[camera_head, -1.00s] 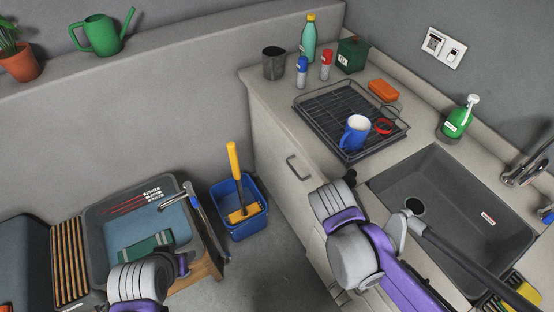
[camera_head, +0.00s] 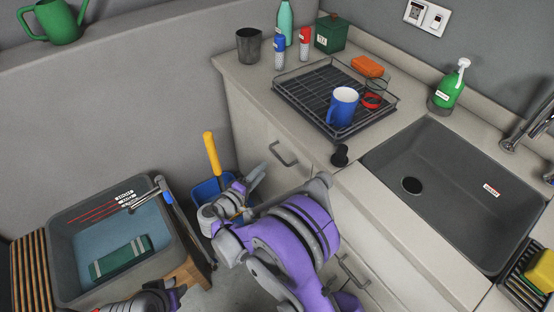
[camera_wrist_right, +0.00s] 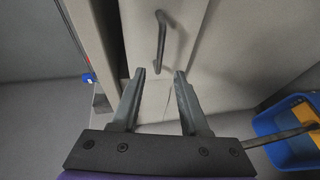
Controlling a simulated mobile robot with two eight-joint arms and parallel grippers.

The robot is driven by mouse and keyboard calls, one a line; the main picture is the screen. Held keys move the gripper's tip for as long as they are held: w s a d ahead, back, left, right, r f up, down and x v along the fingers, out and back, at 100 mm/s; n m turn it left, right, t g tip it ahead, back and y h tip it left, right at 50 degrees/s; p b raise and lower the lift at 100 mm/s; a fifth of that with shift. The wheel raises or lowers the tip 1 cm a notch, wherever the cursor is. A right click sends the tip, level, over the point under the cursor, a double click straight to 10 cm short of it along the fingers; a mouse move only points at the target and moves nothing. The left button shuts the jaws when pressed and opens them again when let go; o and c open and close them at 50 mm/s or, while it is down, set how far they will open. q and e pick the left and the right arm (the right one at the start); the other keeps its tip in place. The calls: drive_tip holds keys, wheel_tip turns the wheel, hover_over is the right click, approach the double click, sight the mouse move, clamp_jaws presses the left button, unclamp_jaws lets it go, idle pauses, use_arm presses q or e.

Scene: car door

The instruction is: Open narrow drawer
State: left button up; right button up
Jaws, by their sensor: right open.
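The grey counter's front has a pale panel with a dark bar handle (camera_head: 284,153) below the drying rack. My right gripper (camera_head: 248,183) is just left of and below this handle in the head view, in front of the cabinet. In the right wrist view, my right gripper (camera_wrist_right: 159,78) is open and empty, its two fingers apart. A bar handle (camera_wrist_right: 161,42) on a narrow pale panel (camera_wrist_right: 180,25) lies beyond the fingertips, apart from them. The panel looks closed. Part of my left arm shows at the bottom left of the head view; its jaws cannot be made out.
A second handle (camera_head: 352,270) is lower on the cabinet, partly behind my right arm. A blue bucket (camera_head: 207,190) with a yellow-handled tool (camera_head: 212,155) stands left of my right gripper. A grey tub (camera_head: 75,240) is at lower left. Drying rack (camera_head: 300,105) and sink (camera_head: 440,185) are above.

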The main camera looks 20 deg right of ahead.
sight(277, 154)
drive_tip(key=x, duration=1)
drive_tip(key=shift+w+d, duration=0.25)
clamp_jaws()
idle(1.1)
